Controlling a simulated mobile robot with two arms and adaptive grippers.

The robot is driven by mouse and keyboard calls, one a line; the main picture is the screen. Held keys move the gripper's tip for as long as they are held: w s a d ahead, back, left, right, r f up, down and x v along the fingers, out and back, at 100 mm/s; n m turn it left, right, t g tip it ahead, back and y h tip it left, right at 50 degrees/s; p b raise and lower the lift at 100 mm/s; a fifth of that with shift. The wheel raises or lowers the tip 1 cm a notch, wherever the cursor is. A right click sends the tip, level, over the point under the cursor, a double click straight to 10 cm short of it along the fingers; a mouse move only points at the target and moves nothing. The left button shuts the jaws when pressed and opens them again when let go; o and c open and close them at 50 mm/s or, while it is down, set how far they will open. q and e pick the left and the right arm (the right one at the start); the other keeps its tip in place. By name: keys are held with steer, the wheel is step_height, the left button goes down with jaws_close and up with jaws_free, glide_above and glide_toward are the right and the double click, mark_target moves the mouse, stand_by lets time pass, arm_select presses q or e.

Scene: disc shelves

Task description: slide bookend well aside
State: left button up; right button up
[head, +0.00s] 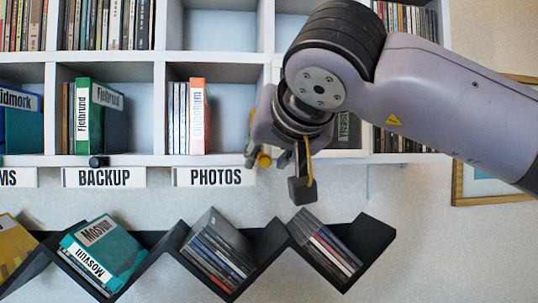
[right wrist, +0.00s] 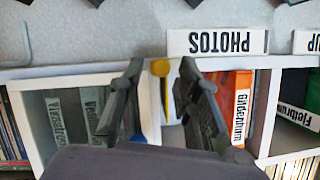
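The bookend shows as a yellow knob (right wrist: 160,67) with a thin yellow stem, at the shelf front between the orange binder (right wrist: 236,95) and the grey-green cases (right wrist: 88,110). In the head view the knob (head: 264,160) is mostly hidden by my right gripper (head: 268,157). In the right wrist view that gripper (right wrist: 160,78) is open, one finger on each side of the knob, with gaps between. The bookend's body is not clearly visible. The orange binder (head: 197,115) stands in the PHOTOS compartment. My left gripper is not in view.
White shelf dividers and the front ledge (head: 200,160) surround the gripper. A black knob (head: 98,161) sits on the ledge above the BACKUP label (head: 104,177). Below hangs a black zigzag rack (head: 373,238) holding several cases. Clear wall separates shelf and rack.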

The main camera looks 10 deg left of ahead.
steer(key=shift+o, duration=0.2)
steer(key=v, duration=1.2)
steer(key=shift+f, duration=0.1)
